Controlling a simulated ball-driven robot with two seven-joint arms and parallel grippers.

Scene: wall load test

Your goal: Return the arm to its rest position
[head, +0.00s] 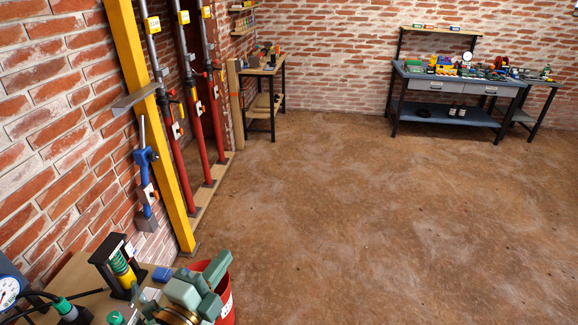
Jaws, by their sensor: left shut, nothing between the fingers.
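My left gripper (211,279) is at the bottom left of the head view. It looks like the sage-green blocky part behind a brass-coloured ring, partly cut off by the lower edge. It is shut and empty. It overlaps the rim of a red bucket (227,303) in the picture; I cannot tell whether they touch. My right gripper is not in view.
A wooden bench (72,277) at lower left holds a black frame with a green cylinder (123,269). A yellow post (157,125) and red props (187,130) line the left wall. A blue workbench (445,115) stands far back. The brown floor is clear.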

